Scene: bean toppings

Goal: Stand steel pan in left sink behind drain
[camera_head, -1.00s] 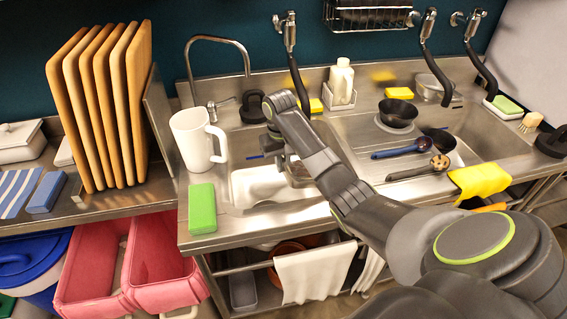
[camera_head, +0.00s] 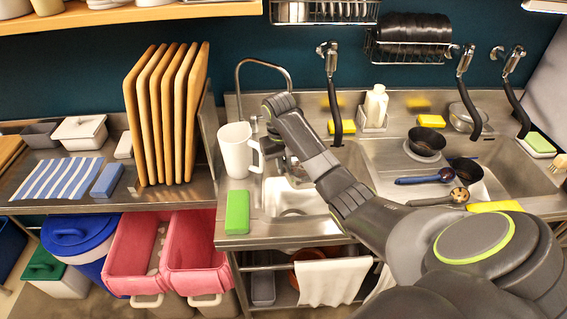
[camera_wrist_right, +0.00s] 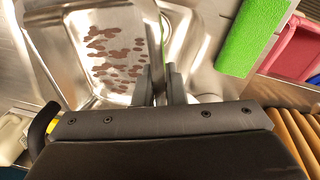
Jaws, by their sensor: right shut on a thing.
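The steel pan (camera_wrist_right: 112,48), with brown stains across its inside, fills the upper left of the right wrist view. My right gripper (camera_wrist_right: 159,88) is shut on the pan's thin wall, which stands between its two fingers. In the head view my right gripper (camera_head: 286,164) is over the left sink (camera_head: 290,211), and my forearm hides most of the pan. I cannot tell whether the pan touches the basin floor. My left gripper is in neither view.
A white pitcher (camera_head: 237,149) and a green sponge (camera_head: 237,212) stand left of the basin. A tap (camera_head: 263,64) rises behind it. A hanging black spray hose (camera_head: 333,100) is close behind my arm. Black bowls (camera_head: 427,141) and ladles (camera_head: 425,179) are to the right.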

